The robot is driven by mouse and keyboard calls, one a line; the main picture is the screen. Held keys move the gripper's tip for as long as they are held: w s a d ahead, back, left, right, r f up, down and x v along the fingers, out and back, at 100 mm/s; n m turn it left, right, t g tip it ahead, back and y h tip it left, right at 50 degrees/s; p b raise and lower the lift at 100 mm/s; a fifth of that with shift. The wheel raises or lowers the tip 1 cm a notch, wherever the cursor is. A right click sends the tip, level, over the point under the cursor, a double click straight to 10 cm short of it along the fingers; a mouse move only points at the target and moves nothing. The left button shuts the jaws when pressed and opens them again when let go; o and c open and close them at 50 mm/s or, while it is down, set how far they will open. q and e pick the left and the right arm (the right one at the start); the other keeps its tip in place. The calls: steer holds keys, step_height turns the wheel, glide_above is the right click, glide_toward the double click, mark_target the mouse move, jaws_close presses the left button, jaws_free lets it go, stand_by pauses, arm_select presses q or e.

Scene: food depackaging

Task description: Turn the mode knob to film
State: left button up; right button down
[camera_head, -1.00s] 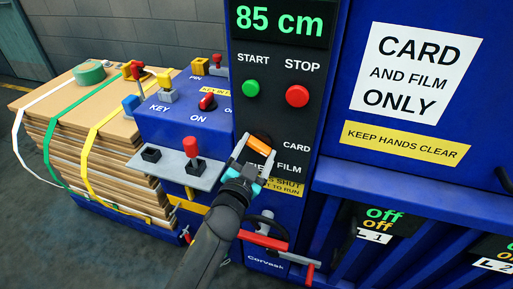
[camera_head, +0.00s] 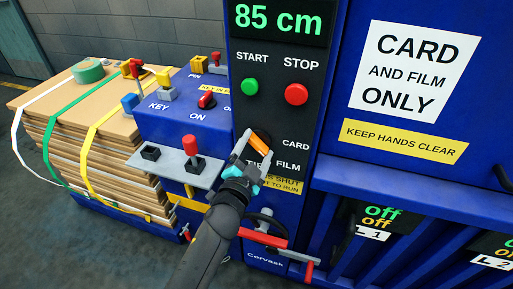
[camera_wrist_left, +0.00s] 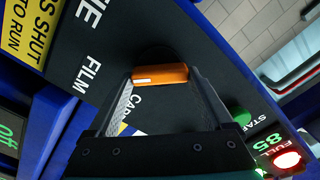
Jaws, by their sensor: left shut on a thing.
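The mode knob (camera_head: 259,143) is an orange bar on a dark round base, on the black control panel under the START and STOP buttons. Its bar slants from upper left to lower right in the head view. The labels CARD (camera_head: 296,144) and FILM (camera_head: 288,166) stand to its right and lower right; a third label is partly hidden by my gripper. My left gripper (camera_head: 257,146) is shut on the knob, one finger on each end of the bar. The wrist view shows the orange bar (camera_wrist_left: 160,75) between both fingertips. My right gripper is not in view.
The green START button (camera_head: 250,87) and red STOP button (camera_head: 296,94) are above the knob. A blue box with a red key switch (camera_head: 207,101) and a grey shelf with a red-topped peg (camera_head: 190,146) stand left. A red-handled lever (camera_head: 263,239) is below.

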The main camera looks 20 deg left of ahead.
arm_select(q)
steer(key=o, duration=1.1)
steer(key=shift+o, duration=0.2)
steer(key=s, duration=1.5)
steer(key=shift+s+a+b, duration=0.15)
steer(key=shift+a+b, duration=0.15)
steer(key=shift+b, duration=0.05)
steer(key=shift+f, duration=0.1)
steer(key=s+d+f+n+g+b, duration=0.1)
steer(key=s+f+g, duration=0.2)
steer(key=f, duration=0.8)
steer(key=s+f+n+g+b, duration=0.1)
steer(key=s+f+g, duration=0.2)
steer(key=f, duration=0.9)
steer(key=s+d+f+n+g+b, duration=0.1)
steer(key=s+f+n+g, duration=0.15)
steer(key=f, duration=0.85)
steer(key=s+a+f+n+g+b, duration=0.1)
steer(key=s+a+f+g, duration=0.2)
steer(key=s+f, duration=0.5)
steer(key=s+a+f+n+g, duration=0.1)
steer(key=s+a+f+g, duration=0.2)
steer(key=s+f, duration=0.6)
steer(key=s+g, duration=0.2)
steer(key=s, duration=0.4)
steer(key=shift+f+y+b, duration=0.15)
steer(key=shift+y+b, duration=0.15)
steer(key=shift+b, duration=0.1)
